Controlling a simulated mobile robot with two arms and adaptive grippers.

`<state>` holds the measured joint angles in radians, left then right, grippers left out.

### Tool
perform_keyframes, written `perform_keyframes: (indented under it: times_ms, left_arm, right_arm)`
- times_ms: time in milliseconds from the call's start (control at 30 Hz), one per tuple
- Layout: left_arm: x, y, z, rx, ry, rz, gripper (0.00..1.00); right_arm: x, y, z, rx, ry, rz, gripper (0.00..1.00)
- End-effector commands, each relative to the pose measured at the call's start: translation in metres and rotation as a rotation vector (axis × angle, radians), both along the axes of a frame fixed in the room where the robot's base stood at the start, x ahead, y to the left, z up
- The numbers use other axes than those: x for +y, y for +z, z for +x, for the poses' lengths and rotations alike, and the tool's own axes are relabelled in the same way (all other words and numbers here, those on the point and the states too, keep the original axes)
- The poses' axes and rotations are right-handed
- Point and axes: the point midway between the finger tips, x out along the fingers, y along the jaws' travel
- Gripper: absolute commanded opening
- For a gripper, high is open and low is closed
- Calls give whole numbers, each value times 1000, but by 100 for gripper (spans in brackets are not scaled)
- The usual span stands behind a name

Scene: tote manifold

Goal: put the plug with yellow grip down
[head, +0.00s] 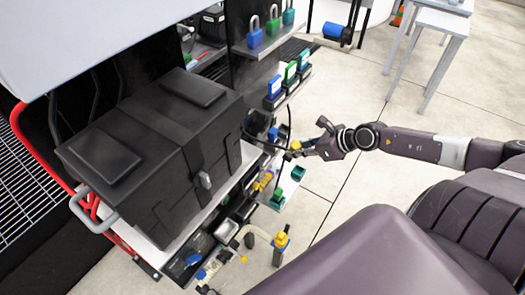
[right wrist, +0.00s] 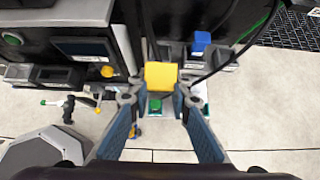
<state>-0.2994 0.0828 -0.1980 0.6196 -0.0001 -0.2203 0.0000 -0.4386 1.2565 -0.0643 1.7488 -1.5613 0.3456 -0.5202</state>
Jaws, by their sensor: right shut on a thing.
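The plug with yellow grip shows in the right wrist view (right wrist: 160,75) as a yellow block between the fingertips of my right gripper (right wrist: 160,98). In the head view, the plug's yellow grip (head: 295,145) is small at the tip of my right gripper (head: 300,150), beside the cart's lower shelf. My right gripper is shut on it. A dark cable runs near the plug. My left gripper is not in view.
A large black case (head: 150,160) sits on the cart's shelf. Blue and green padlocks (head: 254,32) stand on a ledge above. Small bins and fittings (head: 225,230) crowd the lower shelf. A white table (head: 442,22) stands at the back right. Pale floor (head: 340,110) is open right of the cart.

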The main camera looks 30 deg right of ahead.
Motion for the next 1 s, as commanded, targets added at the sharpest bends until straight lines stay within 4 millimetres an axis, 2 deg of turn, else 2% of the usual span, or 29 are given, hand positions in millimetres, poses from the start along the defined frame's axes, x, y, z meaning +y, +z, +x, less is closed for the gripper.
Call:
perform_keyframes:
  times_ms: [333,700,800,1000]
  left_arm:
    - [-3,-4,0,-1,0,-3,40]
    - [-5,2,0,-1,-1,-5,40]
    - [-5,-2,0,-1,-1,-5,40]
    - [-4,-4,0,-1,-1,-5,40]
  right_arm:
    - [15,2,38,-7,-3,1,0]
    - [37,4,89,-6,-1,2,0]
    - [39,-23,93,1,-5,3,0]
    - [40,-45,99,-1,-3,-1,0]
